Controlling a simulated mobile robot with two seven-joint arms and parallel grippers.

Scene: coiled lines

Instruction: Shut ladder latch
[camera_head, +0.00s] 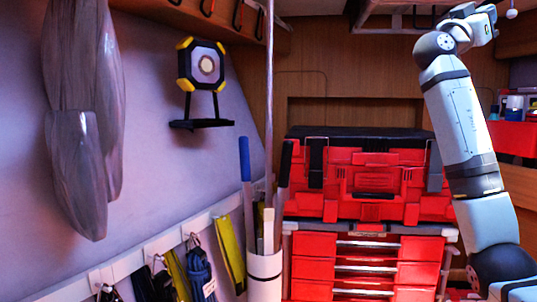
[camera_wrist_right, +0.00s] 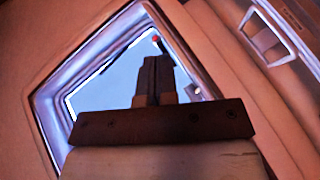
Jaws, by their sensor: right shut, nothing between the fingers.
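My right arm (camera_head: 460,120) rises along the right side of the head view, its wrist near the top edge. In the right wrist view, my right gripper (camera_wrist_right: 152,66) is shut and empty, its dark fingers pointing up toward a bright framed opening (camera_wrist_right: 110,80). A small red-tipped part (camera_wrist_right: 156,39) shows just beyond the fingertips; I cannot tell whether it belongs to the latch or whether the fingers touch it. A pale metal frame (camera_head: 395,30) hangs at the top of the head view and may be part of the ladder. I cannot make out the latch clearly. My left gripper is out of view.
A red toolbox (camera_head: 375,180) sits on a red drawer unit (camera_head: 312,270). A vertical pole (camera_head: 269,90) and a white holder with tools (camera_head: 265,278) stand left of it. A work lamp (camera_head: 204,66) is on the left wall. A recessed fitting (camera_wrist_right: 268,38) is beside the opening.

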